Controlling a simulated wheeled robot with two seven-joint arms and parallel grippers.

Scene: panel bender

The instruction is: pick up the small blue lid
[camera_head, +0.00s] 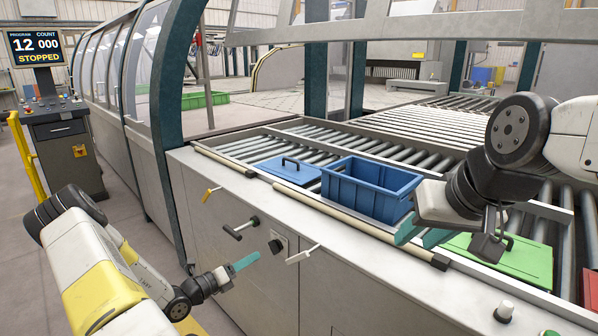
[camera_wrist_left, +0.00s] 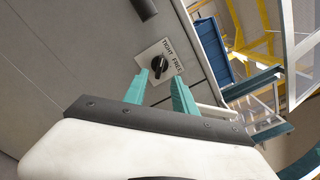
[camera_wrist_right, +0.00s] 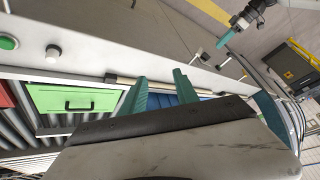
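The small blue lid (camera_head: 290,170) lies flat on the rollers, its black handle up, left of an open blue crate (camera_head: 368,195). My left gripper (camera_head: 246,262) is in front of the machine's side panel, below and apart from the lid. Its fingers stand apart with nothing between them in the left wrist view (camera_wrist_left: 160,80). My right gripper (camera_head: 421,236) is beside the crate's right front corner, over the conveyor's front edge. Its fingers are apart and empty in the right wrist view (camera_wrist_right: 161,82). The lid cannot be made out in either wrist view.
A green lid (camera_head: 520,262) with a black handle lies right of my right gripper; it also shows in the right wrist view (camera_wrist_right: 75,98). A red item (camera_head: 590,287) is at the right edge. Levers (camera_head: 240,228) and a knob (camera_head: 276,246) stick out of the front panel.

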